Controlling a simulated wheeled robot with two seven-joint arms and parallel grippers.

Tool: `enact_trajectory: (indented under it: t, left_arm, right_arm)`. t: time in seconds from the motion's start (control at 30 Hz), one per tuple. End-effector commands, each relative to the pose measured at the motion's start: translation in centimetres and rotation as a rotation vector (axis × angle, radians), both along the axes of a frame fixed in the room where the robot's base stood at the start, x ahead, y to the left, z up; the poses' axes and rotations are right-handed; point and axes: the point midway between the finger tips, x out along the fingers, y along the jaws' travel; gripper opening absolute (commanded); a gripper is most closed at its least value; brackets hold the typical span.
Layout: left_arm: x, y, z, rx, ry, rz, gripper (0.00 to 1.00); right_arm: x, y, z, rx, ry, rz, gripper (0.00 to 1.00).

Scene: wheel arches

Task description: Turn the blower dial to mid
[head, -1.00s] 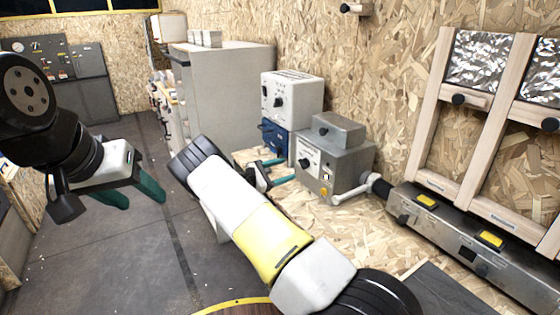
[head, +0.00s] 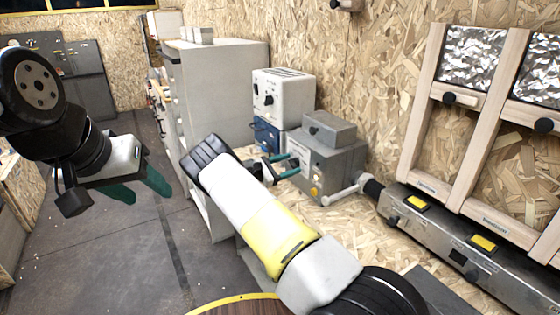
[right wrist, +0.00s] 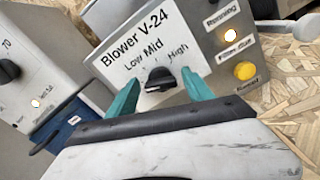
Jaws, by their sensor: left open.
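The grey blower box (head: 340,165) stands on the bench against the wall. In the right wrist view its panel (right wrist: 205,50) reads "Blower V-24", with Low, Mid and High above a black dial (right wrist: 160,78). I cannot tell surely which mark the dial points at. My right gripper (head: 283,165) is at the box front in the head view. In the right wrist view its teal fingers (right wrist: 160,92) are spread, one on each side of the dial, with gaps showing. My left gripper (head: 138,190) is open and empty over the floor, far from the box.
A white instrument box (head: 283,95) on a blue box (head: 268,135) stands left of the blower. A yellow button (right wrist: 245,70) and lit lamp (right wrist: 230,35) are on the blower panel. A pipe (head: 345,193) leads right to a long grey unit (head: 440,240).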

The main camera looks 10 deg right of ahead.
Motion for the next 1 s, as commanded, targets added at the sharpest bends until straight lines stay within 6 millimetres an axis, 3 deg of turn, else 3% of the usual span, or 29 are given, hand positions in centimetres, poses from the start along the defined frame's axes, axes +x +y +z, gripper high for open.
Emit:
enact_trajectory:
  t: [0.03,0.27,0.67,1.0]
  left_arm:
    - [0.0,0.0,0.0,0.0,0.0,0.0,0.52]
    - [0.0,0.0,0.0,0.0,0.0,0.0,0.52]
    - [0.0,0.0,0.0,0.0,0.0,0.0,0.52]
    - [0.0,0.0,0.0,0.0,0.0,0.0,0.52]
  right_arm:
    - [-0.01,0.0,0.0,0.0,0.0,0.0,0.48]
    - [-0.03,-0.02,0.0,0.0,0.0,-0.001,0.03]
    - [-0.08,0.01,-0.04,0.029,-0.079,-0.002,0.03]
    - [-0.17,-0.02,-0.16,0.121,-0.333,-0.001,0.03]
